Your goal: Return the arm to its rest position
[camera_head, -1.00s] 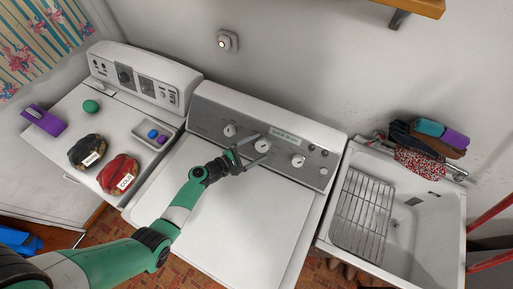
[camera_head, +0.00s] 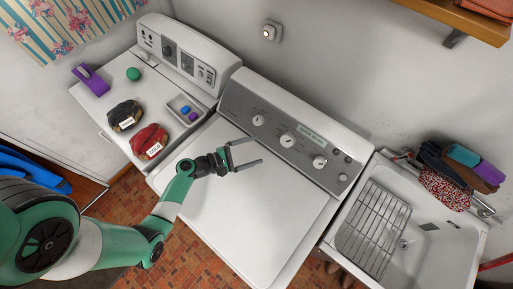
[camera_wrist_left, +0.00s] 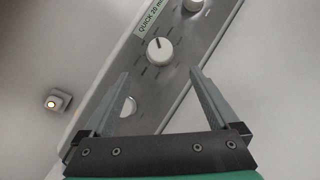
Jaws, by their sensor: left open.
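My left gripper (camera_head: 244,155) is open and empty. It hangs over the white lid of the right-hand machine (camera_head: 245,215), just short of its grey control panel (camera_head: 298,130). In the left wrist view the two fingers (camera_wrist_left: 163,95) are spread apart, with a white knob (camera_wrist_left: 160,51) of the panel showing beyond and between them. That knob and the fingers look apart. My left arm (camera_head: 168,205) reaches in from the lower left of the head view. My right gripper does not show.
The left-hand machine (camera_head: 113,93) holds a green ball (camera_head: 133,74), a purple object (camera_head: 91,80), dark (camera_head: 124,115) and red (camera_head: 150,141) labelled bundles, and a small tray (camera_head: 183,108). A white tub (camera_head: 425,250) with a wire rack (camera_head: 372,228) is at right; cloths (camera_head: 444,190) hang behind it.

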